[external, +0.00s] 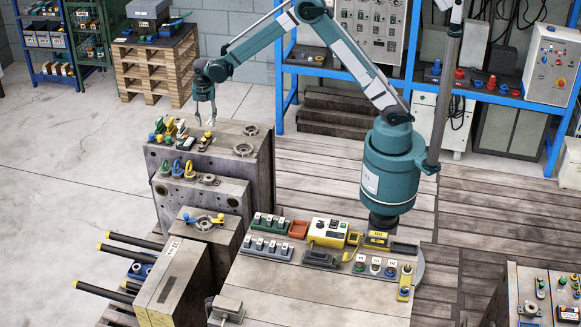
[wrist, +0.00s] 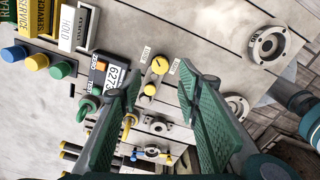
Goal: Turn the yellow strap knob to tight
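My gripper (external: 205,115) hangs pointing down above the far block on the left in the external view. In the wrist view my gripper (wrist: 161,72) is open, its two green pads wide apart with nothing between them. A round yellow knob (wrist: 160,64) with a dark pointer mark shows between the fingertips, below them and apart from them. A second, smaller yellow round part (wrist: 150,89) sits next to it. Small white labels (wrist: 146,53) flank the knob; I cannot read them surely. In the external view the knob (external: 208,134) is tiny and its setting cannot be told.
Blue, yellow and green caps (wrist: 37,62), tags and a numbered box (wrist: 112,74) stand left of the knob in the wrist view. Grey round fittings (wrist: 268,45) lie to its right. Lower blocks (external: 205,190) step down in front; a control bench (external: 310,295) stands nearer.

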